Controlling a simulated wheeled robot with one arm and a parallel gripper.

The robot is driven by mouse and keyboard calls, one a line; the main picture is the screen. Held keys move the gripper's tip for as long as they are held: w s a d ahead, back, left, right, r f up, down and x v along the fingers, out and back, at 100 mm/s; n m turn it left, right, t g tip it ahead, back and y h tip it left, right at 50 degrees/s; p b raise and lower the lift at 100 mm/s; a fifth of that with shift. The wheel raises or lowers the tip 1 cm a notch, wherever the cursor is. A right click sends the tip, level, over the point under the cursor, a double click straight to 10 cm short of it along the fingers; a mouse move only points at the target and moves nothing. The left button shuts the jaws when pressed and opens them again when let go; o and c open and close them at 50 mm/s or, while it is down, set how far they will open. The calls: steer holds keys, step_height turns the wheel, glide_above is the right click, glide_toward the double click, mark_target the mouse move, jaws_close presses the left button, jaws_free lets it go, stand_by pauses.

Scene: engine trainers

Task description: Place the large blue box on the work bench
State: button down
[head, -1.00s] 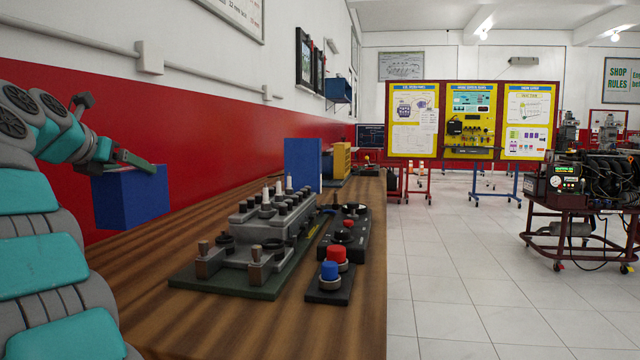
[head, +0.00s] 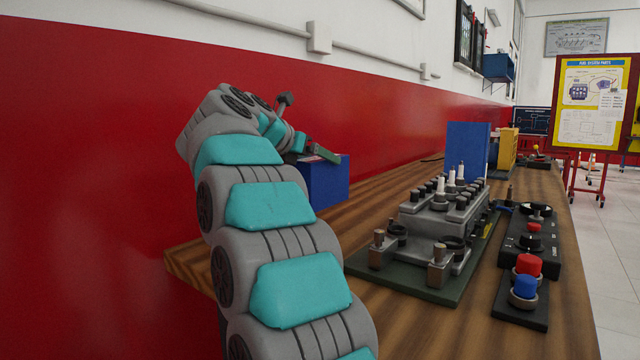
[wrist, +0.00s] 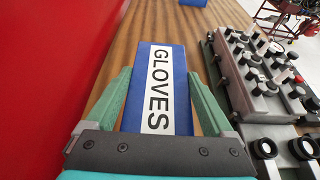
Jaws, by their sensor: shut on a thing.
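The large blue box (head: 328,181) is held by my gripper (head: 318,152) above the left part of the wooden work bench (head: 420,318) in the head view. In the wrist view the blue box (wrist: 180,95) shows a white "GLOVES" label between the two green fingers of my gripper (wrist: 160,95). The bench top (wrist: 125,35) lies beneath and beyond it. I cannot tell from these views whether the box's underside touches the bench. My arm hides part of the bench's near left end.
A grey engine-part trainer (head: 430,225) on a green base stands right of the box. A control panel (head: 530,240) and a red-and-blue button unit (head: 522,290) lie beside it. A tall blue block (head: 467,150) and a yellow bin (head: 508,148) stand farther back. A red wall (head: 100,150) borders the left.

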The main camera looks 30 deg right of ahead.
mark_target(317, 179)
steer(key=shift+f, duration=2.7)
steer(key=shift+f+b, duration=0.15)
steer(key=shift+b, duration=0.2)
jaws_free()
steer(key=shift+r+p, duration=0.3)
steer(key=shift+p, duration=0.05)
steer(key=b+v, duration=0.1)
steer(key=v, duration=1.1)
steer(key=shift+f+b, duration=0.15)
steer(key=shift+b, duration=0.25)
